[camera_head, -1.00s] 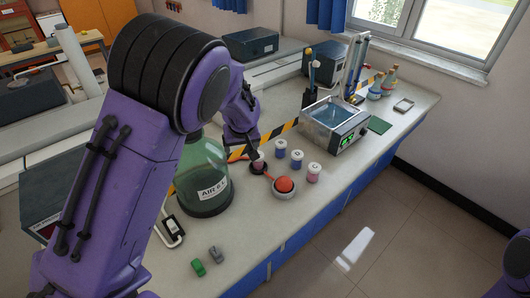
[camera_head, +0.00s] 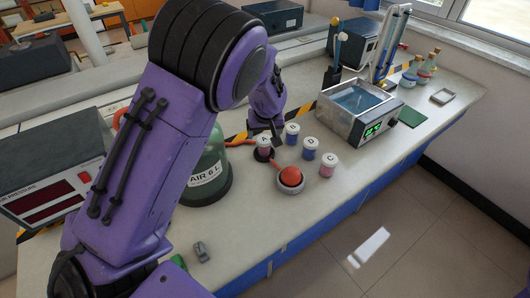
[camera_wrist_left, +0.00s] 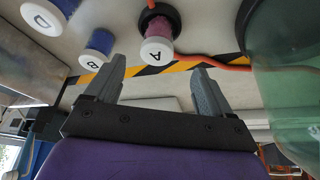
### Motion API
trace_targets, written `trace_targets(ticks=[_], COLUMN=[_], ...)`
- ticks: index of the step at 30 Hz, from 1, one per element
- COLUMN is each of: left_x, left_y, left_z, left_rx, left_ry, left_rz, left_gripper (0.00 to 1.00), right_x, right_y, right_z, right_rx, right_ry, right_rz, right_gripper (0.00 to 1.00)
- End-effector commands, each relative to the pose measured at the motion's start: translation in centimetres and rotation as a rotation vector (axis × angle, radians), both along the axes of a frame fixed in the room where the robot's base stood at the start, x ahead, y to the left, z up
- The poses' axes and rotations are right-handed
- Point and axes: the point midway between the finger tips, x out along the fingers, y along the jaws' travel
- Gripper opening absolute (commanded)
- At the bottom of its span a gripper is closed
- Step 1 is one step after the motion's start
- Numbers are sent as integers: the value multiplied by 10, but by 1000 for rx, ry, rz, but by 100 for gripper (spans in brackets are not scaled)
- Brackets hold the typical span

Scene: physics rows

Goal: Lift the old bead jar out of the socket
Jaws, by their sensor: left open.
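The bead jar A (camera_head: 263,153) has a white lid and dark purple-red contents. It stands upright in a dark ring-shaped socket (camera_wrist_left: 149,8), with a red-orange tube leading from it. My left gripper (camera_head: 275,141) is close beside jar A in the head view. In the left wrist view, my left gripper (camera_wrist_left: 158,66) is open and empty. Its two fingers point toward jar A (camera_wrist_left: 158,45), whose lid lies just beyond the fingertips, roughly between them. I see no contact. My right gripper is in neither view.
Jars B (camera_head: 292,136), D (camera_head: 311,149) and C (camera_head: 329,167) stand nearby. A red dome button (camera_head: 290,177) is in front of jar A. A green AIR bottle (camera_head: 210,180) stands to the left. A water bath (camera_head: 346,127) is behind at right. The front right counter is clear.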

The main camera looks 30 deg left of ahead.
Motion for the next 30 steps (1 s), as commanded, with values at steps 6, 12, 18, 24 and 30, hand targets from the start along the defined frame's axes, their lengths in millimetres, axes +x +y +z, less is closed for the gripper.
trace_targets(ticks=[6,12,18,24,30], left_x=[11,20,33,35,35], left_y=[10,16,23,25,24], left_z=[-35,-55,-86,-93,-93], left_rx=[0,0,-1,0,0], left_ry=[4,4,1,-2,-2], left_rz=[0,0,1,1,1], left_gripper=[82,82,82,82,43], right_x=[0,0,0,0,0], right_y=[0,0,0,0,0], right_z=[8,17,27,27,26], right_rx=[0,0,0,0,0], right_ry=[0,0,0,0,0], right_rz=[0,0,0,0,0], right_gripper=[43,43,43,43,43])
